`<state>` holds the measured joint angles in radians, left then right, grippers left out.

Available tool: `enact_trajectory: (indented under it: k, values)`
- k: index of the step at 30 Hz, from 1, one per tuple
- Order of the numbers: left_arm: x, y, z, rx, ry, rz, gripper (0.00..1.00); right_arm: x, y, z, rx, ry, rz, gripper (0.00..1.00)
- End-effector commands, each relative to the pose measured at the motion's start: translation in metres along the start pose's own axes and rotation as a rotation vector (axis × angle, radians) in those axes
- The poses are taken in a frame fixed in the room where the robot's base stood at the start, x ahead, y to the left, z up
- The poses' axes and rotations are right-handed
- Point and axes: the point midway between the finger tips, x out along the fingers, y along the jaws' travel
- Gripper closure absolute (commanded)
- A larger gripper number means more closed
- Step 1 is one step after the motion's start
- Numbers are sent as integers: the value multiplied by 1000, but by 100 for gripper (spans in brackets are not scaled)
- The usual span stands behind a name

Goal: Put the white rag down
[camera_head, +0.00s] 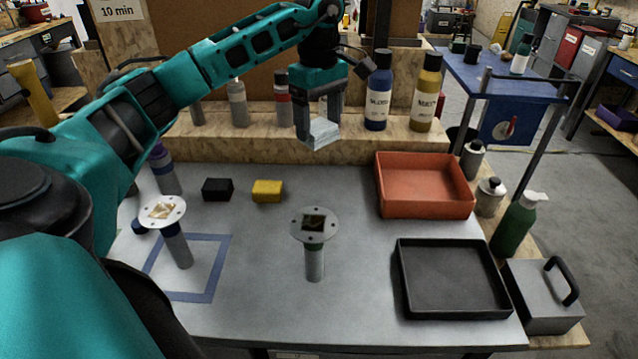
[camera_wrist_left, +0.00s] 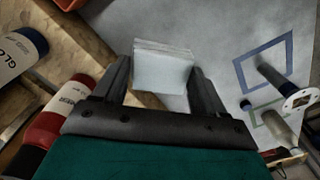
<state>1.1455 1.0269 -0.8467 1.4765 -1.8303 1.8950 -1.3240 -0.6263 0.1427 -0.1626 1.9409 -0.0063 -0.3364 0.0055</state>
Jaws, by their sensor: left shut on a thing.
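The white rag (camera_head: 322,134) is a folded white block held between the fingers of my left gripper (camera_head: 318,118). It is in the air above the back part of the grey table (camera_head: 260,320), in front of the wooden ledge. In the left wrist view the rag (camera_wrist_left: 163,70) sits between the two dark fingers, with the table top behind it. My left gripper is shut on it. My right gripper is not in view.
An orange tray (camera_head: 425,207) and a black tray (camera_head: 455,312) are at the right, both empty. Black (camera_head: 217,189) and yellow (camera_head: 267,191) blocks lie at the back. Two round-topped stands (camera_head: 314,262) (camera_head: 178,248) stand on the table. Bottles (camera_head: 377,95) line the wooden ledge.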

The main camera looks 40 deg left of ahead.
Motion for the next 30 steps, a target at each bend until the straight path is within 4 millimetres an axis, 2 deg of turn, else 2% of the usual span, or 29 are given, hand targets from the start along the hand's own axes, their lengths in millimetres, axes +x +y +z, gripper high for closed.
enact_trajectory:
  k: [1,3,10,19,25,30]
  values:
    - [17,-1,0,0,0,-6,53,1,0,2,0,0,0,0]
    - [36,-2,0,0,1,-6,53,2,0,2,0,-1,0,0]
    - [89,-1,0,2,1,-3,53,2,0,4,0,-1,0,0]
    - [114,0,0,3,1,-1,53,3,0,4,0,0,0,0]
    - [144,0,0,3,-1,-2,53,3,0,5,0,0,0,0]
    - [149,1,0,4,1,2,53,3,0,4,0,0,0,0]
